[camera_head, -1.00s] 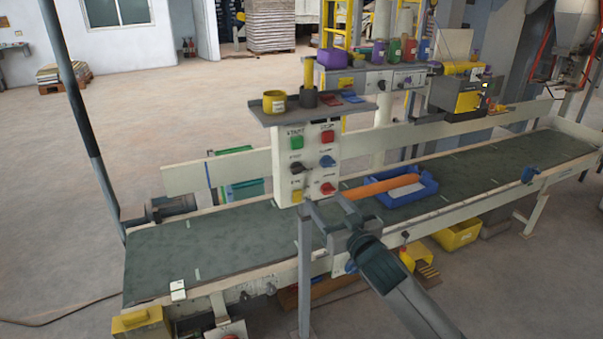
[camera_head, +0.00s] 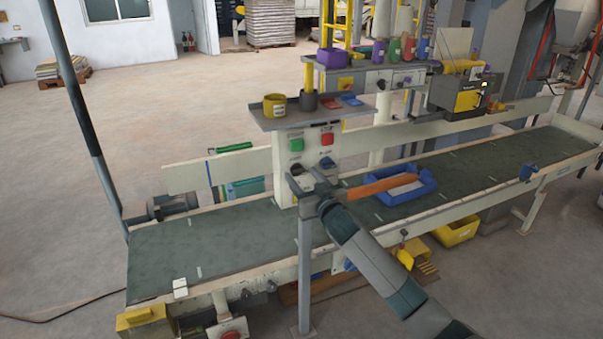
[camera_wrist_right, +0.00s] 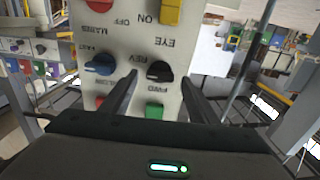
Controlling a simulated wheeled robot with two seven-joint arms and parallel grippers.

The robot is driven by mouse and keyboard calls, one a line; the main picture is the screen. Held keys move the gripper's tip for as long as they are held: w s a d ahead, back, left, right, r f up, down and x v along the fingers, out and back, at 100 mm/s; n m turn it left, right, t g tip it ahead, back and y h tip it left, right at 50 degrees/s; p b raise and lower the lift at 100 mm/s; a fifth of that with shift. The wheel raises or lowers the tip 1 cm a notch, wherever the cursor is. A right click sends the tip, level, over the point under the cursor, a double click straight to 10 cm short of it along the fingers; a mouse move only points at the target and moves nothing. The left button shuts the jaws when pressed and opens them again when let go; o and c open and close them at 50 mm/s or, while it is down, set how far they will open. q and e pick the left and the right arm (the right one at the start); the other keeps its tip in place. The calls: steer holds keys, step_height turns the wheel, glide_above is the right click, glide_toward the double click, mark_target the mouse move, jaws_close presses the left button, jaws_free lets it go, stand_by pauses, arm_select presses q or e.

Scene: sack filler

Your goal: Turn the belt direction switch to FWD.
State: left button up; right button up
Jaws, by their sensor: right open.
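The belt direction switch is a black knob (camera_wrist_right: 160,71) on the pale control panel. The right wrist view shows it upside down, with FWD and REV labels beside it; I cannot tell surely which its pointer marks. My right gripper (camera_wrist_right: 160,76) is open, with one finger on each side of the knob; I cannot tell whether they touch it. In the head view the right gripper (camera_head: 306,176) is at the panel front and partly covers the black knob (camera_head: 296,168). My left gripper is not in view.
Close by on the panel are a blue knob (camera_wrist_right: 100,64), a green button (camera_head: 296,145), a red button (camera_head: 326,139) and a yellow switch (camera_wrist_right: 172,12).

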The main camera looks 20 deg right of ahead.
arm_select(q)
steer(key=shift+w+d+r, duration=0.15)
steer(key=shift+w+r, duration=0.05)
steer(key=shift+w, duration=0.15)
arm_select(e)
steer(key=shift+w, duration=0.8)
steer(key=shift+c, duration=0.6)
steer(key=c, duration=0.9)
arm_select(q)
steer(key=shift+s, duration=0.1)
arm_select(e)
steer(key=shift+c, duration=0.2)
